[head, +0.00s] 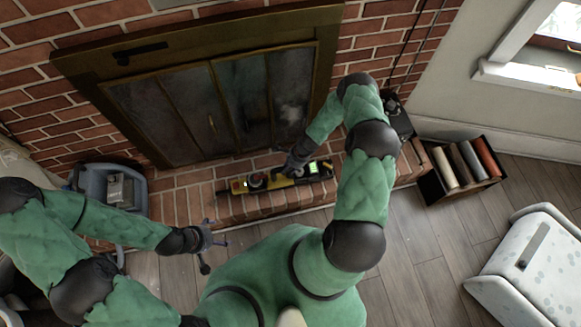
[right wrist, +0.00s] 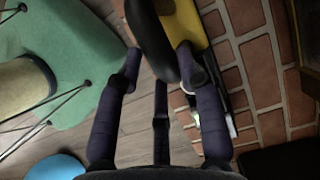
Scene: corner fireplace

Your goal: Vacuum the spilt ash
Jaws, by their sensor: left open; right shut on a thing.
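A yellow and black handheld vacuum (head: 318,170) lies along the brick hearth in front of the fireplace, with a small green light on it. My right gripper (head: 287,171) reaches down to its middle and is shut on its black handle. In the right wrist view the black handle (right wrist: 152,42) is between my fingers, with the yellow body (right wrist: 184,20) beside it. My left gripper (head: 205,246) is open and empty above the wooden floor, left of the hearth's middle. I cannot make out the spilt ash in either view.
The fireplace doors (head: 190,110) are closed behind the hearth (head: 190,206). A blue-grey bin-like container (head: 95,185) stands at the left. A dark box with several rolls (head: 460,187) and a white speckled piece of furniture (head: 535,265) are at the right. Floor between them is clear.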

